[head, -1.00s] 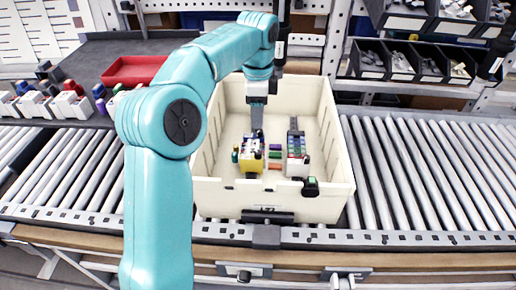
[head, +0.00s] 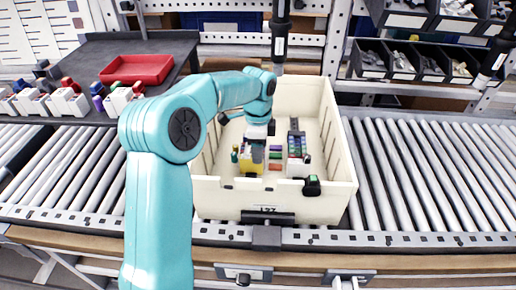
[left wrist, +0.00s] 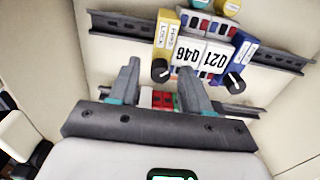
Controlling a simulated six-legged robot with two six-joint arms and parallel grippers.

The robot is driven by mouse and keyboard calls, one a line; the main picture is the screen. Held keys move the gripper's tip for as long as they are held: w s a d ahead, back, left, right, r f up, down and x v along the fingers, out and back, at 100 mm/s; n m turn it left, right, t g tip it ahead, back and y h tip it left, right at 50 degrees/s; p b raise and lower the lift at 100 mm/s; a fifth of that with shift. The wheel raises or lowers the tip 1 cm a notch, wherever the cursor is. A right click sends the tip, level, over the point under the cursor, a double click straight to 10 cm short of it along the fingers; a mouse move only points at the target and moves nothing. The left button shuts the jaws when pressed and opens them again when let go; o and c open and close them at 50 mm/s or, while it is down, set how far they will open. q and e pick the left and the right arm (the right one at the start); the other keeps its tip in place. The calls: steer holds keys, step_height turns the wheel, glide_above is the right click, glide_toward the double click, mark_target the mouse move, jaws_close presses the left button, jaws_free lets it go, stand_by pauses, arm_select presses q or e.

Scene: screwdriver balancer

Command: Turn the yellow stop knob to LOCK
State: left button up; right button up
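The yellow stop block (head: 251,163) sits on a rail in the cream crate. In the left wrist view the yellow block (left wrist: 168,38) shows LOCK and FREE labels, with a black knob (left wrist: 160,70) at its lower end. My left gripper (left wrist: 148,66) is open, with a gap between its two fingers. Its right fingertip appears close beside the knob; I cannot tell whether they touch. In the head view the left gripper (head: 257,136) is over the yellow block and mostly hidden by my wrist. My right gripper is not in view.
The cream crate (head: 225,203) stands on a roller conveyor (head: 430,170). White modules (left wrist: 202,57) and a blue block (left wrist: 240,52) with its own black knob sit beside the yellow block. A second rail of coloured modules (head: 297,150) lies to the right. A red tray (head: 136,69) is at back left.

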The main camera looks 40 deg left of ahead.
arm_select(q)
jaws_close()
steer(key=shift+r+n, duration=0.1)
steer(key=shift+n, duration=0.3)
steer(key=shift+n+p, duration=0.5)
steer(key=shift+n, duration=0.2)
steer(key=n+p, duration=0.1)
steer(key=n, duration=0.8)
steer(key=shift+n+p, duration=0.4)
steer(key=n, duration=0.5)
steer(key=shift+n, duration=0.4)
